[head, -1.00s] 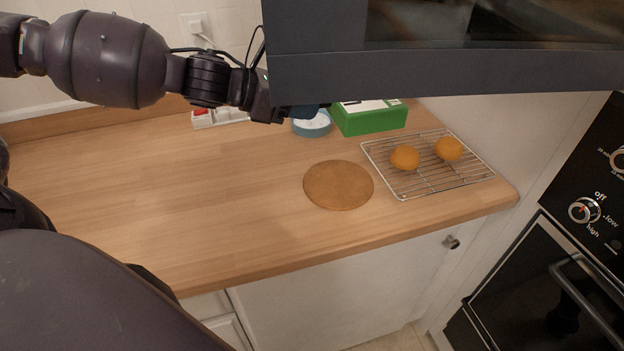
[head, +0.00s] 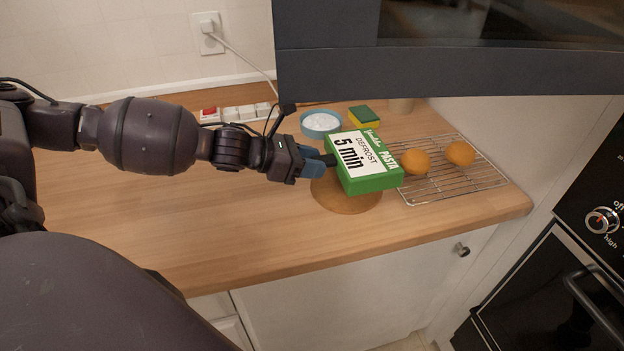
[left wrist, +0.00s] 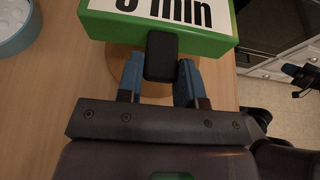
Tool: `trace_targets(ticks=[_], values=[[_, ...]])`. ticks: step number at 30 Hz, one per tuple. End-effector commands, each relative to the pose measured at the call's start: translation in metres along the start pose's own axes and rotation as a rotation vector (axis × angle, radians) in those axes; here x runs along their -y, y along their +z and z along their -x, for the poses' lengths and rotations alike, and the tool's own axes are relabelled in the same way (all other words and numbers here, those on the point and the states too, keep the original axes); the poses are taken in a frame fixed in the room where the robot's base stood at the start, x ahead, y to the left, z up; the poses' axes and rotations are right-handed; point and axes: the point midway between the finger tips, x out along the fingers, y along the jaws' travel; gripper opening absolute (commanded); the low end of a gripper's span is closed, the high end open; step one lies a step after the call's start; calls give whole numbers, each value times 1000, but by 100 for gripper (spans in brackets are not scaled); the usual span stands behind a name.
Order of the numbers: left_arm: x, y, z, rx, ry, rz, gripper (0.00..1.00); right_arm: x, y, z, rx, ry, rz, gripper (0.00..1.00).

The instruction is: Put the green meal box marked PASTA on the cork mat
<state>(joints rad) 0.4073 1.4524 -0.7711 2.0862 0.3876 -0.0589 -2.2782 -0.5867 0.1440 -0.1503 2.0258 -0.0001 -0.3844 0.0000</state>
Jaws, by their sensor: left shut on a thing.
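The green meal box (head: 367,160) marked PASTA, with a white "DEFROST 5 min" label, is over the round brown cork mat (head: 340,201). It covers the mat's back and right part and reaches past its right edge. I cannot tell whether the box touches the mat. My left gripper (head: 322,164) is at the box's left side, shut on its black grip. In the left wrist view the grip (left wrist: 161,56) sits between the blue fingers, with the box (left wrist: 110,26) just beyond.
A wire rack (head: 458,188) with two orange round items (head: 415,161) stands close to the box's right. Behind are a blue-rimmed round dish (head: 321,123), a yellow-green sponge (head: 364,116) and a power strip (head: 238,112). A dark oven unit (head: 450,70) overhangs the back right.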

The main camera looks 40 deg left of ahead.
Motion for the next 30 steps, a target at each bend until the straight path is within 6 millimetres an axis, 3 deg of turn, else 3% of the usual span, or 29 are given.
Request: trace_targets(ticks=[5, 13, 26, 27, 30], values=[[0, -9, -4, 3, -1, 1, 0, 0, 0, 0, -1, 0, 0, 0], [0, -39, -17, 3, -1, 0, 0, 0, 3, -2, 4, -1, 2, 0], [0, -44, -19, 3, 0, -2, 0, 0, 2, -3, 1, -2, 3, 0], [0, -45, -19, 1, 1, -1, 38, 0, 2, -3, 1, -2, 3, 0], [0, -45, -19, 1, 1, -1, 54, 0, 1, -3, 1, -2, 3, 0]])
